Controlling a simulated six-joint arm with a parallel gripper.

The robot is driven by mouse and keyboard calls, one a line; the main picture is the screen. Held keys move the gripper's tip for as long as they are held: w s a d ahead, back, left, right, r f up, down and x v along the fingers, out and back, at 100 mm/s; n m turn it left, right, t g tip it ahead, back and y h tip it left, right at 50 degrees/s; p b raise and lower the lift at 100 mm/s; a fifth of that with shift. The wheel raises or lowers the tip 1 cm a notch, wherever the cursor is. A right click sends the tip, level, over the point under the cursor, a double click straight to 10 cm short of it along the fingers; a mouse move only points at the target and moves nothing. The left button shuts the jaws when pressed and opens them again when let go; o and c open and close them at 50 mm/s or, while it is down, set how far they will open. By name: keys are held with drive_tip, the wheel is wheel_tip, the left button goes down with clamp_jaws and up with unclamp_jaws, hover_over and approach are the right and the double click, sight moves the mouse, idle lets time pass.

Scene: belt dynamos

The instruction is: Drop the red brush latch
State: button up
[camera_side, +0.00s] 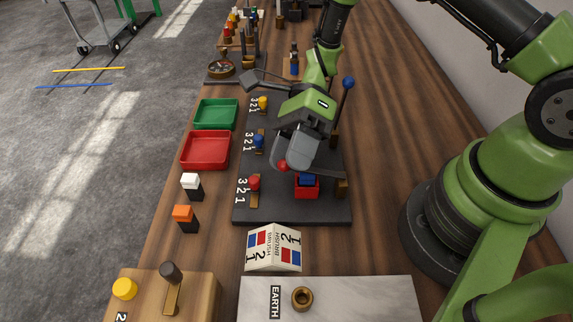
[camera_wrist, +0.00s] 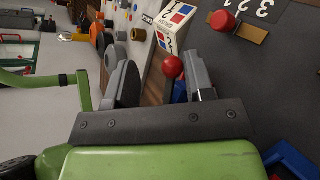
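A small red ball knob (camera_side: 283,166), apparently the red brush latch, shows at the lower left of my gripper (camera_side: 297,152) in the side view. In the wrist view the red ball (camera_wrist: 172,66) sits between my fingertips (camera_wrist: 160,78), nearer the right finger. The fingers stand apart, with a visible gap at the left of the ball. A red holder (camera_side: 307,192) with a blue block (camera_side: 307,180) stands just below the gripper in the side view. The gripper hides the knob's stem and part of the holder in the side view.
A red-knobbed slider (camera_side: 254,183) beside a 3-2-1 scale lies left of the holder, with blue (camera_side: 258,141) and yellow (camera_side: 262,103) ones beyond. A tall blue-knobbed lever (camera_side: 348,83) stands behind the gripper. A folded card (camera_side: 273,248) stands in front of the dark board.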

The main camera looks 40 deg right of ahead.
drive_tip(key=v, duration=0.5)
drive_tip(key=shift+d, duration=0.1)
drive_tip(key=w+a+r+n+t+h, duration=0.1)
drive_tip(key=a+r+n+h, duration=0.4)
drive_tip(key=n, duration=0.8)
drive_tip(key=w+a+r+n+h, duration=0.1)
drive_tip(key=w+a+n+h, duration=0.1)
drive_tip(key=n+h, duration=0.8)
drive_tip(key=s+f, duration=0.1)
drive_tip(key=f, duration=0.2)
drive_tip(key=s+f+n+y, duration=0.1)
drive_tip(key=f, duration=0.1)
drive_tip(key=s+d+f+n+y, duration=0.1)
drive_tip(key=s+f, duration=0.1)
drive_tip(key=f, duration=0.1)
drive_tip(key=shift+d+f, duration=0.15)
drive_tip(key=shift+f, duration=0.25)
